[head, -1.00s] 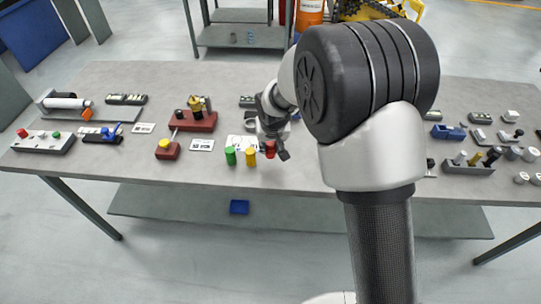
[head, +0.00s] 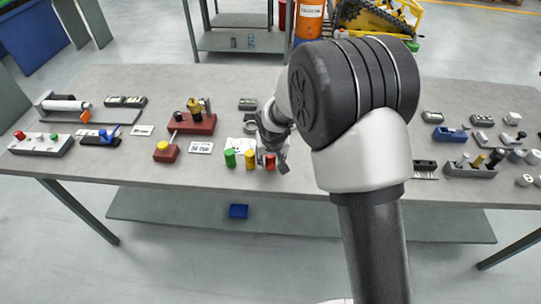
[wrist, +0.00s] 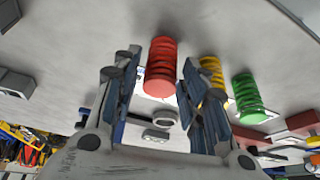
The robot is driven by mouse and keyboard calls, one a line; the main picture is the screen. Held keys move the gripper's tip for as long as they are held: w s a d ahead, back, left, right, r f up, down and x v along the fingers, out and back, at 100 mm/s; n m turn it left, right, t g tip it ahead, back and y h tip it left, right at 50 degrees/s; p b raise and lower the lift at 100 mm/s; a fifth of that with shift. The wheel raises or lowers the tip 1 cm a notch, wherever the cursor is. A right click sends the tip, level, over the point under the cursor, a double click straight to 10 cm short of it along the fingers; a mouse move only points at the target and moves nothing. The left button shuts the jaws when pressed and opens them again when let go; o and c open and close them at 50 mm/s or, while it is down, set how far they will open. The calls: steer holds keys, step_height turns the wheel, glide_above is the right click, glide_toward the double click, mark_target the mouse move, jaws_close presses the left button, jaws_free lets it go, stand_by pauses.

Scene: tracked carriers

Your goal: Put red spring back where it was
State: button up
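The red spring (head: 270,162) is upright near the table's front edge, to the right of the yellow spring (head: 250,159) and green spring (head: 230,158). It appears to rest on the table, though its base is hard to see. My gripper (head: 278,160) is right at it. In the wrist view, the red spring (wrist: 161,66) lies between the two spread fingers of my gripper (wrist: 160,72), with a gap at the left finger and very little at the right. The yellow spring (wrist: 211,80) is partly behind the right finger; the green spring (wrist: 248,97) is farther right.
A white printed sheet (head: 236,143) lies behind the springs. A grey holder with cylinders (head: 470,170) is at the right. My arm hides the table's middle right.

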steer(key=shift+o, duration=0.2)
steer(key=s+d+r+p, duration=0.2)
steer(key=s+d+r, duration=0.25)
steer(key=r, duration=0.55)
steer(key=s+d+r+p, duration=0.25)
steer(key=s+r, duration=0.35)
steer(key=r, duration=0.4)
steer(key=s+d+r, duration=0.2)
steer(key=s+d, duration=0.1)
steer(key=s, duration=0.4)
steer(key=s+d+r+m, duration=0.1)
steer(key=s+d+r, duration=0.1)
steer(key=s, duration=0.6)
steer(key=s+d+r, duration=0.2)
steer(key=s+d, duration=0.2)
steer(key=s, duration=0.4)
steer(key=shift+s+d+r+m+h+b, duration=0.15)
steer(key=shift+d+r+m+h+b, duration=0.15)
steer(key=shift+d+m+b, duration=0.1)
